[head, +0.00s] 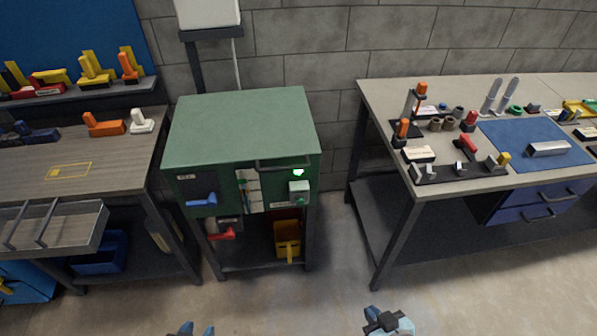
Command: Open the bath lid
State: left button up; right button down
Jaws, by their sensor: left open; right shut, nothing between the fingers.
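The bath is a green box on a dark stand in the middle of the head view. Its flat green lid (240,122) lies level and closed on top. A dark bar handle (283,166) runs along the lid's front edge at the right. My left gripper (196,330) is open at the bottom edge of the view, mostly cut off. My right gripper (384,318) is shut and empty at the bottom, right of centre. Both grippers are well in front of the bath and apart from the handle.
A small grey box (299,188) with a green light sits on the bath's front. A workbench (372,93) with tools stands at the right. A left bench (130,170) has a tray jutting out. Yellow (287,238) and red bins sit below the bath. The floor in front is clear.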

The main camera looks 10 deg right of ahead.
aim_at(255, 126)
jog(key=i+j+z, duration=0.55)
jog(key=j, duration=0.3)
jog(key=i, duration=0.05)
